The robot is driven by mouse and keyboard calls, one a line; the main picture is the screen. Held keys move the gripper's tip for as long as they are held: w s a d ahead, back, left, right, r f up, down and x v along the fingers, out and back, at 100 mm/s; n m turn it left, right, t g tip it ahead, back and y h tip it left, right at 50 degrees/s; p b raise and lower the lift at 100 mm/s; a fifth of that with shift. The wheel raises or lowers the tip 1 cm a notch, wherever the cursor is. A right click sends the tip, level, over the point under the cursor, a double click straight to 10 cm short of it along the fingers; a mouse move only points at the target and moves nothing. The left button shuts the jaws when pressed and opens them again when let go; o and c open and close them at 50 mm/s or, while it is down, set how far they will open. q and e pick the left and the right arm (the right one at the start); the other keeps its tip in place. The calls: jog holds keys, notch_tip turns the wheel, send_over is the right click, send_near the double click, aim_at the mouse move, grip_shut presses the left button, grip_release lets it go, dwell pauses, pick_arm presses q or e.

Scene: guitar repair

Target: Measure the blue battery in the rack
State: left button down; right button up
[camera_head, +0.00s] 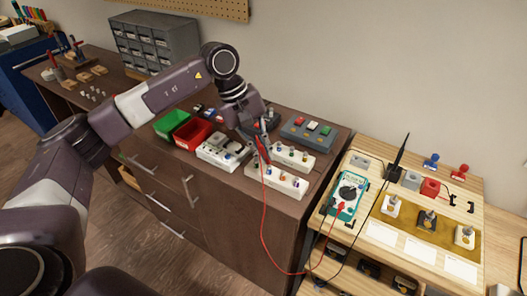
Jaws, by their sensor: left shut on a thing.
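My left gripper (262,133) is shut on a red probe (264,153), which points down over the white blocks on the brown cabinet. A red lead runs from it toward the teal multimeter (347,195) on the light wood bench. A black probe (398,154) stands tilted in a holder on that bench. Two white blocks (276,181) with small coloured parts sit below the gripper. A blue-grey rack (307,132) with coloured pieces lies behind them. I cannot tell which small piece is the blue battery, nor whether the probe tip touches anything. My right gripper is out of view.
A green bin (171,123) and a red bin (192,133) stand left of the white blocks. A grey drawer unit (155,40) stands at the back. The red lead hangs in front of the cabinet. A tan mat (410,222) with several parts lies on the bench.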

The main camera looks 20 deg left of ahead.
pick_arm(q)
jog(key=shift+f+b, duration=0.25)
jog(key=shift+b, duration=0.15)
dwell(2.9)
jog(key=shift+r+p, duration=1.65)
jog(key=shift+r, duration=1.45)
